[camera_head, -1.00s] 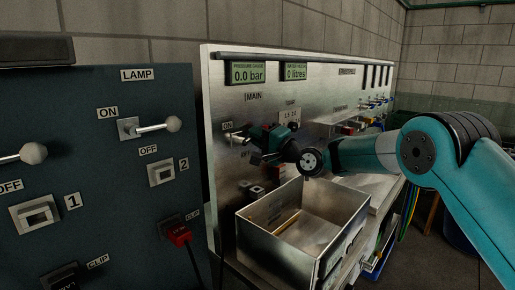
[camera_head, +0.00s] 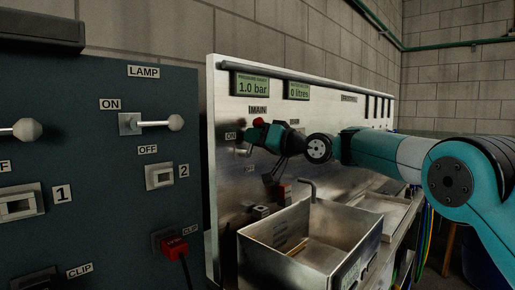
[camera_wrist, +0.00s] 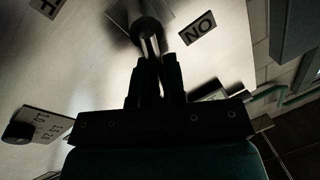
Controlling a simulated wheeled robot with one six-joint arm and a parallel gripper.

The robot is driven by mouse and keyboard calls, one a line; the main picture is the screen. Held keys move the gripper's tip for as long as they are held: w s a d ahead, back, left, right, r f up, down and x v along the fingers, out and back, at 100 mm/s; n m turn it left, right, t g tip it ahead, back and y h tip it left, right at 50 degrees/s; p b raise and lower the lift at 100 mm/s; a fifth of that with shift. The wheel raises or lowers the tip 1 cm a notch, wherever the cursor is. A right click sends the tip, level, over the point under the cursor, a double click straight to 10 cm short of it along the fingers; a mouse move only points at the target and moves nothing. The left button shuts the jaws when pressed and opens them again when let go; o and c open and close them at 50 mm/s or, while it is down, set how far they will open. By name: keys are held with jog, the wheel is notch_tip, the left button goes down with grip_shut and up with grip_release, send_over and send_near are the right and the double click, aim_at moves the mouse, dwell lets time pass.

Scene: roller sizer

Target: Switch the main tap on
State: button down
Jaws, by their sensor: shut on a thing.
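The main tap shows as a metal lever (camera_head: 243,153) on the steel panel, below the MAIN label and beside the ON label. My gripper (camera_head: 250,140) is at the lever and covers part of it in the head view. In the wrist view my gripper (camera_wrist: 157,62) has its two dark fingers close together on the end of the tap lever (camera_wrist: 148,38). The ON label (camera_wrist: 198,28) lies right of the lever there, and part of the OFF label (camera_wrist: 46,6) is at the upper left. The pressure gauge (camera_head: 251,86) reads 1.0 bar.
The litre display (camera_head: 298,91) reads 0 litres. An open metal box (camera_head: 290,262) stands below my gripper in front of the panel. At the left is a dark panel with the lamp switch (camera_head: 152,123) and a red clip (camera_head: 174,247).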

jog(key=shift+s+a+r+n+g+b, duration=0.2)
jog(key=shift+s+n+b, duration=0.1)
jog(key=shift+n, duration=0.55)
jog(key=shift+s+a+r+n+g+b, duration=0.1)
jog(key=shift+s+a+n+b, duration=0.15)
jog(key=shift+n, duration=0.6)
jog(key=c, duration=1.2)
grip_release()
jog(key=shift+c, duration=0.2)
jog(key=shift+s+d+f+b, duration=0.15)
jog(key=shift+d+f+b, duration=0.05)
jog(key=shift+d+b, duration=0.25)
jog(key=b+v, duration=0.2)
jog(key=v, duration=0.3)
jog(key=b+v, duration=0.1)
jog(key=v, duration=0.5)
jog(key=b+v, duration=0.2)
jog(key=v, duration=0.3)
jog(key=shift+s+d+r+b, duration=0.2)
jog(key=shift+s+r+b, duration=0.1)
jog(key=shift+r, duration=0.1)
